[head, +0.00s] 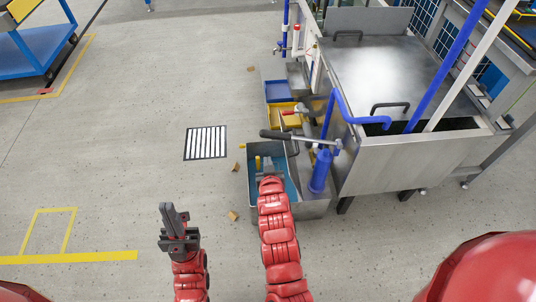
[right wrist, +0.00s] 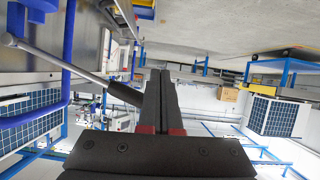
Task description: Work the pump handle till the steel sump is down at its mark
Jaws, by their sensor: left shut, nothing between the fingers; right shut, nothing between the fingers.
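The pump handle (head: 305,138) is a grey lever with a black grip, sticking out left and nearly level from the top of the blue pump (head: 321,172). The large steel tank (head: 380,168), which looks like the sump, stands right of it; I cannot read its level or a mark. My right gripper (head: 267,168) is shut and empty, just below the grip in the picture. In the right wrist view the black grip (right wrist: 124,93) shows close beside the shut fingertips (right wrist: 160,72); I cannot tell whether they touch. My left gripper (head: 172,212) is shut and empty over the floor.
A floor grate (head: 205,143) and small brown scraps lie to the left. A blue pipe (head: 375,121) enters the tank.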

